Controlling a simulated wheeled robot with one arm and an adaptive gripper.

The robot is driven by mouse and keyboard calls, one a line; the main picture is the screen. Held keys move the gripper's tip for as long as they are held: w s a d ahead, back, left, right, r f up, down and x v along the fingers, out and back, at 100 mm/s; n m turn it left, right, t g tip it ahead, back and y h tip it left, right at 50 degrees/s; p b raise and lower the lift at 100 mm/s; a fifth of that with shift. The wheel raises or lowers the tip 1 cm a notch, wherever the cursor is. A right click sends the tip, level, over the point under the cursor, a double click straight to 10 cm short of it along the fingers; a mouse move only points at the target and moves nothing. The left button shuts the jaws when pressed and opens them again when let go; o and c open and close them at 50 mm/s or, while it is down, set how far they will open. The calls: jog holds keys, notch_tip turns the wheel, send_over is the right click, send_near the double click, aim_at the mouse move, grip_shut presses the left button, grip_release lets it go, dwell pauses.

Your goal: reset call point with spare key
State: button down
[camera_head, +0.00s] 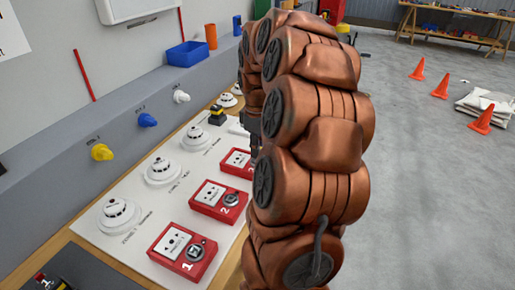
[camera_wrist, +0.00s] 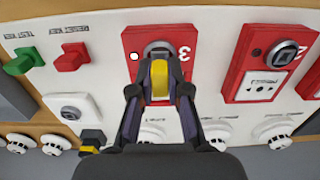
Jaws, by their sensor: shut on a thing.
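My gripper (camera_wrist: 160,92) is shut on a yellow piece that looks like a key (camera_wrist: 160,79), over red call point 3 (camera_wrist: 132,45) in the wrist view. The yellow piece lines up with the round lock of that call point, which is partly hidden behind it. I cannot tell whether it is inserted. Call point 2 (camera_wrist: 264,68) is to the right. In the head view my arm hides the gripper and part of call point 3 (camera_head: 237,161); call points 2 (camera_head: 219,199) and 1 (camera_head: 184,254) are nearer.
Several white detectors (camera_head: 119,214) line the panel. Yellow (camera_head: 101,152), blue (camera_head: 148,120) and white (camera_head: 181,96) knobs stick out from the ledge. A green (camera_wrist: 25,60) and a red piece (camera_wrist: 72,57) sit left of call point 3. Orange cones (camera_head: 418,70) stand on the floor at right.

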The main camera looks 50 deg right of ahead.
jog(key=shift+f+b, duration=0.45)
jog(key=shift+f, duration=0.35)
dwell(0.7)
dwell(0.4)
jog(key=shift+m+b, duration=1.45)
jog(key=shift+m, duration=0.85)
